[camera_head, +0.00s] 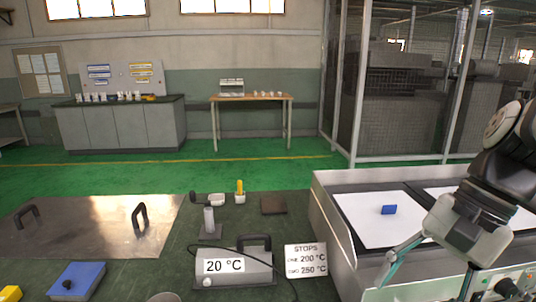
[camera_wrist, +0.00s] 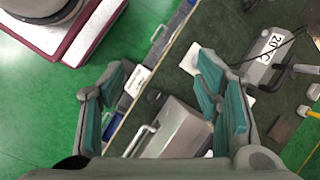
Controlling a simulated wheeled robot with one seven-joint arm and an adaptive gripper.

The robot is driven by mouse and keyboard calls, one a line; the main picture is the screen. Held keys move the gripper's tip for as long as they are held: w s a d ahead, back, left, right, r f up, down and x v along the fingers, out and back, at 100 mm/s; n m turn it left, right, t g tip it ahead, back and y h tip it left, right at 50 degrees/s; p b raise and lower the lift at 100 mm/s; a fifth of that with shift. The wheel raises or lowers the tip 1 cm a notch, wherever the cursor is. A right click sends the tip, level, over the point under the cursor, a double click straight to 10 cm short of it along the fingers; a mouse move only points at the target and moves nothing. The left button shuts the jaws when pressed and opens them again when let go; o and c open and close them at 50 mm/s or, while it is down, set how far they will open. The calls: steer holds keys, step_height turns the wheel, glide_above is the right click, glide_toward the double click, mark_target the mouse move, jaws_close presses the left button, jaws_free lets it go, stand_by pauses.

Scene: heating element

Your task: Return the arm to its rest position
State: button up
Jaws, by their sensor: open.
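My gripper (camera_head: 422,288) is at the right of the head view, with its fingers spread and nothing between them. It hangs in front of a framed bench unit (camera_head: 327,222) with a white sheet (camera_head: 362,228). A small blue block (camera_head: 389,210) lies on that sheet, apart from the fingers. In the wrist view, both teal-padded fingers (camera_wrist: 160,72) are wide apart, over the green floor and the table edge. The grey heating device (camera_head: 262,272) marked 20 °C stands on the dark table; it also shows at the upper right of the wrist view (camera_wrist: 262,68).
A STOPS card (camera_head: 306,260) stands beside the device.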

steer(key=s+a+n+t+h, duration=0.15)
steer(key=s+n+h, duration=0.35)
steer(key=s+n, duration=0.6)
step_height(320, 180, up, 15)
steer(key=s+m+t+p, duration=0.1)
steer(key=t+p, duration=0.2)
steer(key=p, duration=1.1)
steer(key=w+d+f+m+g+y+b, duration=0.2)
steer(key=w+d+f+m, duration=0.15)
steer(key=w+f, duration=0.2)
steer(key=w+d+f+m+g+y+b, duration=0.1)
steer(key=w+d+f+m+b, duration=0.1)
steer(key=w+f+m, duration=0.4)
steer(key=w+d+f+m+t+y+b, duration=0.3)
steer(key=w+d+f+m+y+b, duration=0.2)
steer(key=w+d+f+m, duration=0.5)
steer(key=m+t+h+b, duration=0.6)
steer(key=m+t+b, duration=0.1)
steer(key=m+t, duration=0.8)
glide_toward(512, 294)
steer(key=shift+m+g, duration=0.35)
steer(key=shift+g, duration=0.2)
steer(key=w, duration=0.6)
steer(key=w+a+r, duration=0.1)
steer(key=w, duration=0.2)
steer(key=shift+w, duration=0.25)
